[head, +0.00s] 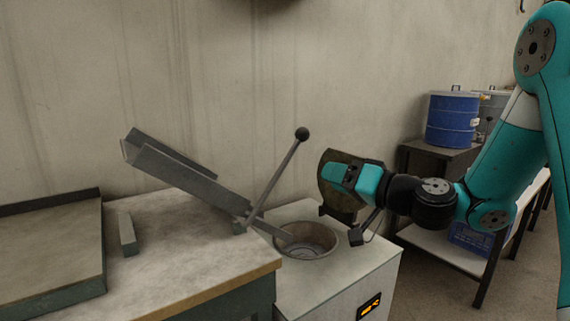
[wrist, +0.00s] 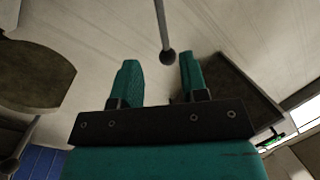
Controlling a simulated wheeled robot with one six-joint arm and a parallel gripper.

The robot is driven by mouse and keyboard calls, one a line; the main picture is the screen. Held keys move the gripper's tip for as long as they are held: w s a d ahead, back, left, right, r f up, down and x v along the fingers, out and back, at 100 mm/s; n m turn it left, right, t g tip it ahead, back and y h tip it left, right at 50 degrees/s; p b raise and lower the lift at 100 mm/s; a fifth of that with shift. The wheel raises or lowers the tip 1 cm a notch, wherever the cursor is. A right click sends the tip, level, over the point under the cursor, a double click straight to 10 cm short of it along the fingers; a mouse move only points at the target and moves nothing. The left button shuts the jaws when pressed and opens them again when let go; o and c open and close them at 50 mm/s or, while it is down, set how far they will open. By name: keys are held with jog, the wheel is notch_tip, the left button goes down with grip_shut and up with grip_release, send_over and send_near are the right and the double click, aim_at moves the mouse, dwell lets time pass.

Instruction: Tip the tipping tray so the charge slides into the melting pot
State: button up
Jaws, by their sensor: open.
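The tipping tray (head: 185,175) is a grey channel. It slopes down to the right, its low end by the melting pot (head: 307,240). The pot is a round grey bowl set in a white cabinet. I cannot make out the charge; the tray's side wall hides its floor. A lever (head: 277,175) with a black ball knob (head: 302,133) rises from the low end of the tray. My gripper (head: 338,172) is open and empty, right of the knob and a little lower. In the wrist view, the knob (wrist: 168,57) shows between the two teal fingertips (wrist: 158,64), apparently beyond them.
A dark round lid-like plate (head: 331,201) stands raised behind my gripper; it also shows in the wrist view (wrist: 35,75). A workbench (head: 170,260) is at the left, with a small grey block (head: 127,232). A blue drum (head: 452,120) stands on a shelf at the right.

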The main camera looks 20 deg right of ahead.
aim_at(285, 163)
jog(key=p+x, duration=0.4)
jog(key=x, duration=0.8)
jog(key=shift+w+a+r, duration=0.15)
jog(key=shift+a, duration=0.05)
jog(key=shift+w+a, duration=0.35)
jog(key=shift+w, duration=0.25)
grip_shut()
